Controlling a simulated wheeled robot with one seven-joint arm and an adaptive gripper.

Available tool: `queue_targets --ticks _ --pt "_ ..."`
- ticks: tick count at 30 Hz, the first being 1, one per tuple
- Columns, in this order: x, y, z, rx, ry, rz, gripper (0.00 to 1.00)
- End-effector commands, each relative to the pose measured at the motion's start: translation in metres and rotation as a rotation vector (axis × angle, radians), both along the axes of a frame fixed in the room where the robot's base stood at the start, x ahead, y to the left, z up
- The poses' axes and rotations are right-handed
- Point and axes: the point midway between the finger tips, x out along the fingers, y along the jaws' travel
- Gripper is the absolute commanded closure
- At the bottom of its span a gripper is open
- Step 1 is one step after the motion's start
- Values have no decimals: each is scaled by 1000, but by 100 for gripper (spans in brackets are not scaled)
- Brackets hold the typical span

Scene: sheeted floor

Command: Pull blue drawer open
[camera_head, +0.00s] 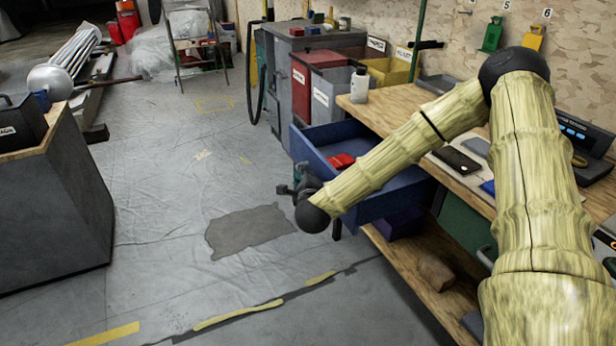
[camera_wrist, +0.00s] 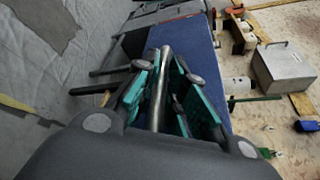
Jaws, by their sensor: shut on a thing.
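The blue drawer (camera_head: 392,203) sticks well out from under the wooden workbench in the head view, with a red object (camera_head: 341,161) inside it. My gripper (camera_head: 298,187) is at the drawer's front, at the left end of my arm; the arm hides part of the drawer. In the wrist view, the teal fingers of my gripper (camera_wrist: 172,78) are on both sides of a grey metal bar handle (camera_wrist: 159,90) and shut on it. The blue drawer front (camera_wrist: 187,42) is just beyond the fingers.
The workbench top (camera_head: 385,112) holds a white bottle (camera_head: 359,84) and a black phone-like item (camera_head: 456,160). A lower shelf (camera_head: 415,262) lies beneath the drawer. Grey cabinets (camera_head: 290,85) stand behind. A dark workbench (camera_head: 50,210) is at left. The sheeted floor between is mostly clear.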

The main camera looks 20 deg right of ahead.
Motion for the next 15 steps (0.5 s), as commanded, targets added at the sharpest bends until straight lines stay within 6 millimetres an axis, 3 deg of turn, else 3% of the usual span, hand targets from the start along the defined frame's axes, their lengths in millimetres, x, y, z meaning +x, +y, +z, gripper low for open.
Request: queue_targets --ticks 6,7,8,15 --pt "-1 0 -2 0 4 0 100" --pt "-1 -1 -2 0 4 0 84" --pt "-1 -1 -2 0 4 0 79" --pt "0 -1 -1 0 1 0 79"
